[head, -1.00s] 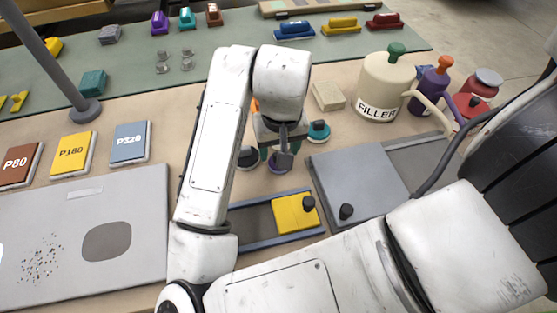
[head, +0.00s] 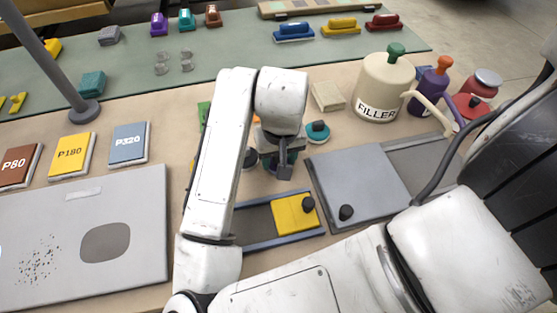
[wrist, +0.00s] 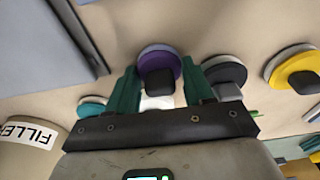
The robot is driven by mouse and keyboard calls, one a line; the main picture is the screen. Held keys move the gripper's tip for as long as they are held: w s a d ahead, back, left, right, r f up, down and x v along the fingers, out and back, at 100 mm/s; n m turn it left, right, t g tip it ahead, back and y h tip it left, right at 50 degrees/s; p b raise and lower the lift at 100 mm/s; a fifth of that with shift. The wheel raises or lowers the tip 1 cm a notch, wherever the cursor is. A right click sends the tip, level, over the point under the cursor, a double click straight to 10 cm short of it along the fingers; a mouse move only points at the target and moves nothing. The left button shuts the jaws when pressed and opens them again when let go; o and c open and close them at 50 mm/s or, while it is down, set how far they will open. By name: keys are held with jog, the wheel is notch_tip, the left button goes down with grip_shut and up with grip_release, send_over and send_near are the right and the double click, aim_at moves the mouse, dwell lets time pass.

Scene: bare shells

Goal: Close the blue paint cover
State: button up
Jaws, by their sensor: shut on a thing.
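A flat blue-grey cover (head: 358,182) with a black knob lies over part of a shallow grey tray at right of centre; part of it shows in the wrist view (wrist: 40,42). A yellow cover (head: 288,216) with a black knob sits at the right end of a blue-framed tray (head: 278,245). No paint label is readable on either. My gripper (wrist: 160,78) is apart from both covers, behind the yellow one in the head view. Its teal fingers are shut on a purple disc (wrist: 170,57) with a black knob. The exact contact is partly hidden.
A teal disc (head: 318,131), a dark grey disc (wrist: 228,68) and a yellow disc (wrist: 277,72) stand close to my gripper. A filler can (head: 382,88) and a purple bottle (head: 433,90) stand at the back right. My arm hides part of the bench.

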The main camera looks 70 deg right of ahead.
jog(key=shift+r, duration=0.15)
jog(key=shift+r, duration=0.6)
jog(key=s+a+r+p, duration=0.5)
jog(key=s+r+p, duration=0.6)
jog(key=p, duration=0.6)
jog(key=shift+s+a+r, duration=0.15)
jog(key=shift+s+r, duration=0.15)
jog(key=shift+s, duration=0.7)
